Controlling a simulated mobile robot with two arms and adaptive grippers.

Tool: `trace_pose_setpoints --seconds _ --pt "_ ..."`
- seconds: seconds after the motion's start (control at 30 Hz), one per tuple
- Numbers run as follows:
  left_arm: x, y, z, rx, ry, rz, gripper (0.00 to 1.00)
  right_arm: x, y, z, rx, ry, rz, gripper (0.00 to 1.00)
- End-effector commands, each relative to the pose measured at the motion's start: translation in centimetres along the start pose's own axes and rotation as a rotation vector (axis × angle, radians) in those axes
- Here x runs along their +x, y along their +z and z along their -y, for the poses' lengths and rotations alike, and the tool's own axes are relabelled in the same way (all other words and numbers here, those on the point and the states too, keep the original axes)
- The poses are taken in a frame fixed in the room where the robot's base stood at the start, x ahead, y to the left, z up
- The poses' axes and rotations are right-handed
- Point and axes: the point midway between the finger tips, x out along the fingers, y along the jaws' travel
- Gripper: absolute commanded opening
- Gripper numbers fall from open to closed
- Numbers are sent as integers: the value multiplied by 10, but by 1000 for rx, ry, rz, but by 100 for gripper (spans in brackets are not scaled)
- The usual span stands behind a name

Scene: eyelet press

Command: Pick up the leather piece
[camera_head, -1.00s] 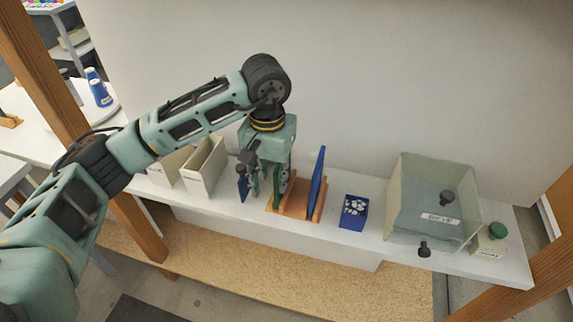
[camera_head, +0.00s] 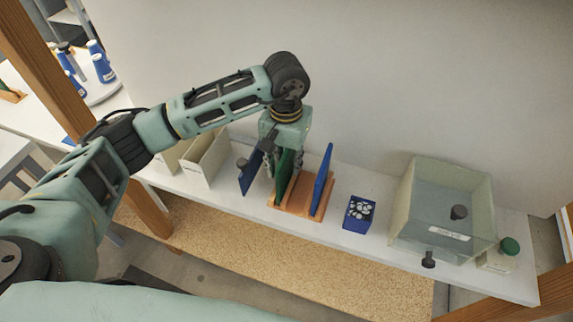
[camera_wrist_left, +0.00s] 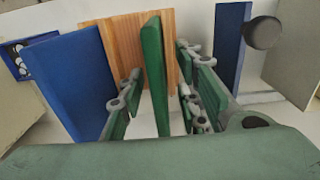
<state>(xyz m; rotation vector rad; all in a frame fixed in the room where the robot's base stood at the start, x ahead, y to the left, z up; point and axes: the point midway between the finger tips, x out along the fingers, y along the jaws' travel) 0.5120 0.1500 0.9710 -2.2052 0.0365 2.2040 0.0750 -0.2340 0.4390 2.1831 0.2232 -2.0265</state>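The leather piece appears to be one of the upright flat sheets; I cannot tell which by material. A green sheet (camera_head: 284,178) stands upright in the wooden rack (camera_head: 311,212), and it also shows in the left wrist view (camera_wrist_left: 154,78). My left gripper (camera_head: 281,163) is over the rack. In the wrist view its two fingers (camera_wrist_left: 157,88) stand on either side of the green sheet, with visible gaps, so it looks open. A blue sheet (camera_head: 322,180) stands in the rack to the right, and another blue sheet (camera_head: 251,173) is left of the rack. My right gripper is not in view.
A blue box of eyelets (camera_head: 358,226) stands right of the rack. Cream bins (camera_head: 205,160) stand to the left. A wall (camera_head: 400,80) rises close behind the shelf.

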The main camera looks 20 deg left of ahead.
Motion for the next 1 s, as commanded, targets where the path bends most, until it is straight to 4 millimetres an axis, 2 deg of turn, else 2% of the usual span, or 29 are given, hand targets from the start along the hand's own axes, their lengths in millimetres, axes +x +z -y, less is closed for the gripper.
trace_pose_setpoints --seconds 0.03,0.2,0.47,0.8,1.0 --pt "4 2 -1 0 0 6 31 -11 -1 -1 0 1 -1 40" --pt "24 0 -1 1 1 2 31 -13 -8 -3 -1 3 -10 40" --pt "27 0 0 2 0 -1 30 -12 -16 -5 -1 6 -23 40" --pt "27 0 0 1 0 -1 1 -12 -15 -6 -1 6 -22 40" --pt "26 0 0 1 0 -1 0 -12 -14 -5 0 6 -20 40"
